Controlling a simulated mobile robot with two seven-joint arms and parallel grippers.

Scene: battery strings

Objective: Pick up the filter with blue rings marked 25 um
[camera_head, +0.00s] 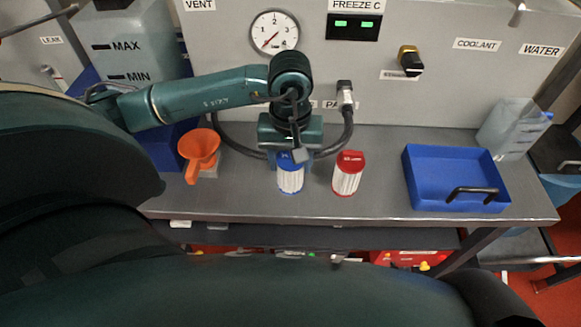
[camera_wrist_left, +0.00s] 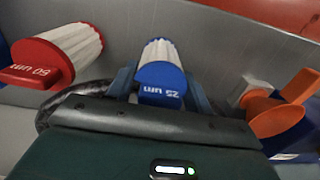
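The blue-ringed filter (camera_head: 290,178) stands upright on the grey bench, white and pleated with a blue cap. In the left wrist view its blue cap (camera_wrist_left: 161,82) reads 25 um, upside down. My left gripper (camera_head: 291,158) is directly above it, pointing down. In the left wrist view, one finger shows on each side of the cap, very close to it. Whether they touch it cannot be told. Part of the cap is hidden by the gripper in the head view. My right gripper is not in view.
An orange funnel (camera_head: 199,150) is left. A black hose (camera_head: 346,122) curves behind the gripper. A blue tray (camera_head: 456,201) with a black handle sits on the right.

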